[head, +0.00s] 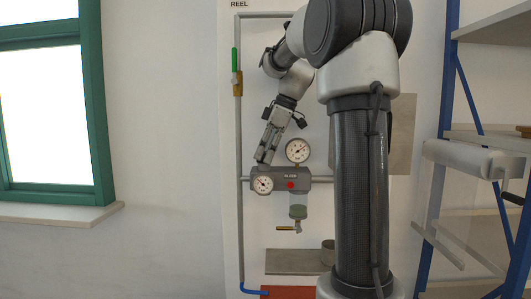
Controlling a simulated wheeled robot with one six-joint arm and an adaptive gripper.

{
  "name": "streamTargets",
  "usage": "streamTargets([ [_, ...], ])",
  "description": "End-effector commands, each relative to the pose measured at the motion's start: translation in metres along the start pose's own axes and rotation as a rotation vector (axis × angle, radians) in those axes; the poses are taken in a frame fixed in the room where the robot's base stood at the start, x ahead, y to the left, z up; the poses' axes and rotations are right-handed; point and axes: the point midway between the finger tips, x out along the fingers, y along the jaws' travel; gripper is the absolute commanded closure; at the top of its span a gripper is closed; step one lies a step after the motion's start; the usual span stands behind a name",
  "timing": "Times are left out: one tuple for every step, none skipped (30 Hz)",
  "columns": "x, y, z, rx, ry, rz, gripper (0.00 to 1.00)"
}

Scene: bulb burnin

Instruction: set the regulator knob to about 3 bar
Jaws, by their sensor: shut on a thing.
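The regulator is a grey block (322,176) on a pale wall panel, with pipes at both sides. One round white gauge (298,150) stands above it and another gauge (263,184) sits on its left front. Both needles are too small to read. My gripper (264,158) points down at the top left of the block, just above the lower gauge. Its fingers are shut on the regulator knob, which they hide almost wholly.
A red button (291,185) is on the block's front. A bowl (298,211) with a yellow-handled drain valve (288,230) hangs below. A green-handled valve (236,60) is on the left pipe. A blue-framed shelf (447,100) stands right; a window (45,115) is left.

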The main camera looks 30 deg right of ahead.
Motion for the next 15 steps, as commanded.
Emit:
streamTargets([
  [-0.0006, 0.0004, 0.0000, -0.003, 0.000, 0.001, 0.86],
  [-0.0006, 0.0004, 0.0000, -0.005, 0.000, 0.000, 0.86],
  [-0.0006, 0.0004, 0.0000, -0.006, 0.000, -0.001, 0.86],
  [-0.0007, 0.0003, 0.0000, -0.007, 0.000, -0.001, 0.86],
  [-0.0007, 0.0003, 0.0000, -0.007, 0.000, -0.001, 0.86],
  [-0.0007, 0.0003, 0.0000, -0.007, 0.000, -0.001, 0.86],
  [-0.0007, 0.0003, 0.0000, -0.007, 0.000, -0.001, 0.86],
  [-0.0007, 0.0003, 0.0000, -0.006, 0.000, 0.000, 0.86],
  [-0.0007, 0.0004, 0.0000, -0.006, 0.000, 0.000, 0.86],
  [-0.0007, 0.0004, 0.0000, -0.006, 0.000, 0.000, 0.86],
  [-0.0007, 0.0004, 0.0000, -0.006, 0.000, 0.000, 0.86],
  [-0.0007, 0.0004, 0.0000, -0.006, 0.000, 0.000, 0.60],
  [-0.0007, 0.0004, 0.0000, -0.006, 0.000, 0.000, 0.54],
  [-0.0007, 0.0004, 0.0000, -0.006, 0.000, 0.000, 0.53],
  [-0.0006, 0.0003, 0.0000, -0.006, 0.000, 0.000, 0.53],
])
